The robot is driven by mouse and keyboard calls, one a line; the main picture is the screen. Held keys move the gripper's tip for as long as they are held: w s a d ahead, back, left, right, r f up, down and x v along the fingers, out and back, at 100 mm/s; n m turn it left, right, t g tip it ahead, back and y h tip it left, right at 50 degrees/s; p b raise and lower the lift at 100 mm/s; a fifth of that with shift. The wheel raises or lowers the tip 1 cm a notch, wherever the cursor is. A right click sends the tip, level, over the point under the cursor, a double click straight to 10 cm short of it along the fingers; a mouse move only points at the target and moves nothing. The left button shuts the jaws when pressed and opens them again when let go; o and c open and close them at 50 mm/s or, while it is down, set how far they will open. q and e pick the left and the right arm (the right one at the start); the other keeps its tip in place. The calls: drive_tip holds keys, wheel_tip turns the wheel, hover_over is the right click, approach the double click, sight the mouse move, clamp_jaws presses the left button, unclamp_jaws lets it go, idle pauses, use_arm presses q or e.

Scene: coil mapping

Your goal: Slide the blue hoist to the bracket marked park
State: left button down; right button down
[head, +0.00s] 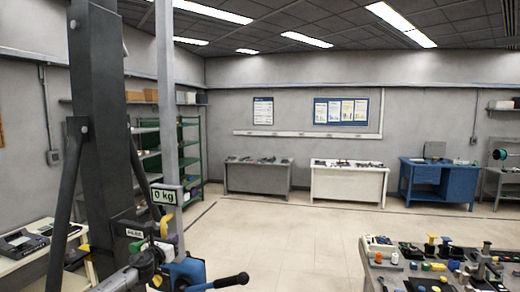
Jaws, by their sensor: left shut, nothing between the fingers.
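The blue hoist (187,273) is low in the head view, left of centre, with a black-ended lever (231,281) sticking out to its right. A small plate (134,233), which seems to read park, is on the dark column just up and left of the hoist. A yellow hook-like part (166,224) shows above the hoist, below a 0 kg sign (164,196). My left gripper (150,258) is at the hoist's left side, shut and empty; whether it touches the hoist I cannot tell. My right gripper is out of view.
A thick dark column (98,120) with slanted braces and a pale post (167,110) stand close by on the left. A table with tools and coloured parts (425,266) is at lower right. Benches line the back wall; the middle floor is clear.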

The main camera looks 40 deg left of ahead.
use_arm(q)
drive_tip(key=w+d+b+v, duration=0.1)
drive_tip(key=d+b+v, duration=0.1)
drive_tip(key=b+v, duration=0.7)
drive_tip(key=shift+s+d+b, duration=0.2)
drive_tip(key=shift+s+b, duration=0.1)
drive_tip(key=shift+s, duration=0.15)
idle(0.3)
idle(0.6)
